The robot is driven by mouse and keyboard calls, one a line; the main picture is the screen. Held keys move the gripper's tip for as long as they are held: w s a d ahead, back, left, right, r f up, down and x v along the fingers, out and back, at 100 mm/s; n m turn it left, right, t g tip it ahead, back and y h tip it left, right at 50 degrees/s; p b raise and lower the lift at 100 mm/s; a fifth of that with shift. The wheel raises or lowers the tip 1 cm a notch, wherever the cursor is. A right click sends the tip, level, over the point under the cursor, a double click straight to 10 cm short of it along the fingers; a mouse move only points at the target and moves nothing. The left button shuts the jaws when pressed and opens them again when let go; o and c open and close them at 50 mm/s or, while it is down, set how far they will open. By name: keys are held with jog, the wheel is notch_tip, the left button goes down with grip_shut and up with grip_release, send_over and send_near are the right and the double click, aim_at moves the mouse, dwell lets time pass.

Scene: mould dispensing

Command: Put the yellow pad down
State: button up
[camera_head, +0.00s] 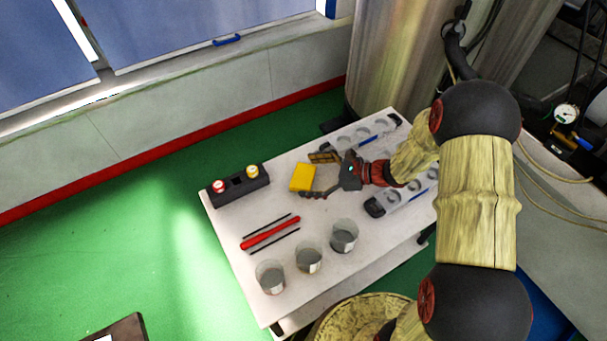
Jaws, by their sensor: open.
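The yellow pad (302,177) is a small block over the white table's upper middle part. My gripper (318,174) comes in from the right with its two dark fingers spread apart. The pad is at the fingertips, between or just beyond them. I cannot tell whether a finger touches it, or whether it rests fully on the table (222,226).
A black holder (238,187) with red and yellow caps stands left of the pad. A red tool (270,233) lies between two dark rods. Three grey cups (309,259) stand at the front. Moulds with round hollows (365,133) lie beyond and beneath my arm.

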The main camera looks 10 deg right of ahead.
jog(key=p+v, duration=0.2)
jog(key=v, duration=0.8)
jog(key=shift+p, duration=0.35)
jog(key=shift+s+r, duration=0.1)
jog(key=shift+r, duration=0.15)
jog(key=s+a+r+n+g+h, duration=0.2)
jog(key=s+r+n, duration=0.3)
jog(key=r+n, duration=0.1)
jog(key=s+a+r+n+g+h, duration=0.2)
jog(key=s+a+r+n+h, duration=0.1)
jog(key=s+r+n, duration=0.3)
jog(key=s+d+r+n+t+h, duration=0.2)
jog(key=s+d+r+n+h, duration=0.1)
jog(key=s+r+n, duration=0.2)
jog(key=s+d+r+n+t+h, duration=0.2)
jog(key=s+d+r+n+h, duration=0.1)
jog(key=r, duration=0.5)
jog(key=shift+s+r+n+t+h, duration=0.3)
jog(key=shift+s+n+h, duration=0.4)
jog(key=shift+s+n, duration=0.5)
jog(key=shift+w+d, duration=0.1)
jog(key=shift+c, duration=0.2)
